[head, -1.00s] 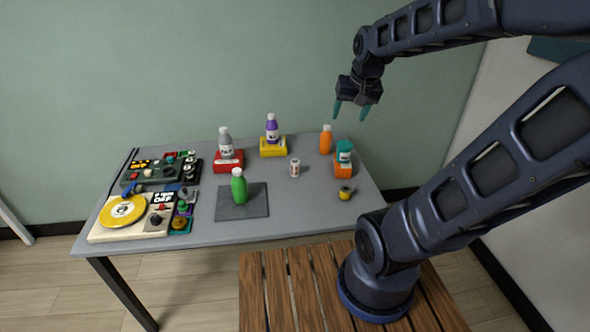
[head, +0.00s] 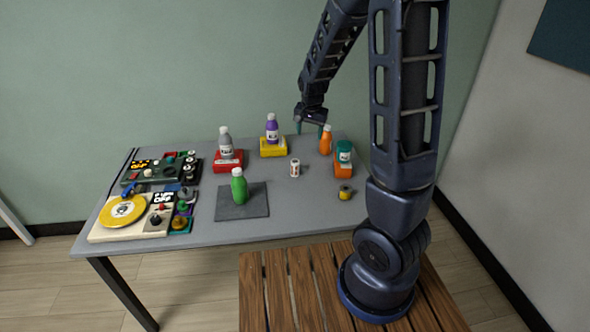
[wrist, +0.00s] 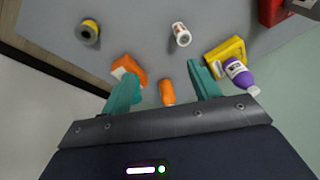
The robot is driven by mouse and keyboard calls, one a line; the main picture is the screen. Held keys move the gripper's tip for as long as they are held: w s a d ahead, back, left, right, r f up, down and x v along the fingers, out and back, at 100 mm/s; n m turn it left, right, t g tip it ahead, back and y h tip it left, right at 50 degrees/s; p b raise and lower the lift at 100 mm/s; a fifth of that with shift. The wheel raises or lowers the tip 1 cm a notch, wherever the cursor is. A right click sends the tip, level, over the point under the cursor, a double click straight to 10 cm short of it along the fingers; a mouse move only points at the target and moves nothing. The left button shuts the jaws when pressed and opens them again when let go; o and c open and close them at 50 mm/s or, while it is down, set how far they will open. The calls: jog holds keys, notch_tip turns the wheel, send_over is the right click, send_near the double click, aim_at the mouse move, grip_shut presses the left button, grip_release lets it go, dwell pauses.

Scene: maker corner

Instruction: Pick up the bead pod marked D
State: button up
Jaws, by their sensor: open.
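I cannot read a D on anything, so I cannot tell which item is the pod. Two small upright cylinders stand on the table: a white one with orange-red print (head: 295,168), also in the wrist view (wrist: 181,35), and a yellow-and-dark one (head: 345,192), also in the wrist view (wrist: 89,32). My gripper (head: 309,129) is open and empty above the table's back right part. In the wrist view its teal fingers (wrist: 163,75) are apart, with an orange bottle (wrist: 167,92) showing between them. Both cylinders lie beyond the fingertips there.
A teal-topped bottle (head: 344,151) is on an orange block (head: 343,171). A purple bottle (head: 272,128) is on a yellow block (head: 273,149), a grey bottle (head: 225,144) on a red block (head: 229,165). A green bottle (head: 239,186) stands on a dark mat (head: 259,207). Devices crowd the left.

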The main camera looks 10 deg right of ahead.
aim_at(293, 162)
jog(key=w+a+f+h, duration=0.1)
jog(key=w+f, duration=0.2)
jog(key=f, duration=0.3)
jog(key=w+a+f+m, duration=0.1)
jog(key=w+a+f, duration=0.1)
jog(key=f, duration=0.5)
jog(key=w+a+f+t+h, duration=0.1)
jog(key=w+f, duration=0.3)
jog(key=f, duration=0.2)
jog(key=shift+w+a+f+m+h, duration=0.25)
jog(key=shift+w+a+m+h, duration=0.05)
jog(key=shift+w+a, duration=0.1)
jog(key=shift+x, duration=2.6)
jog(key=shift+s+d, duration=0.1)
jog(key=shift+d, duration=0.05)
jog(key=c, duration=1.1)
jog(key=shift+r, duration=0.15)
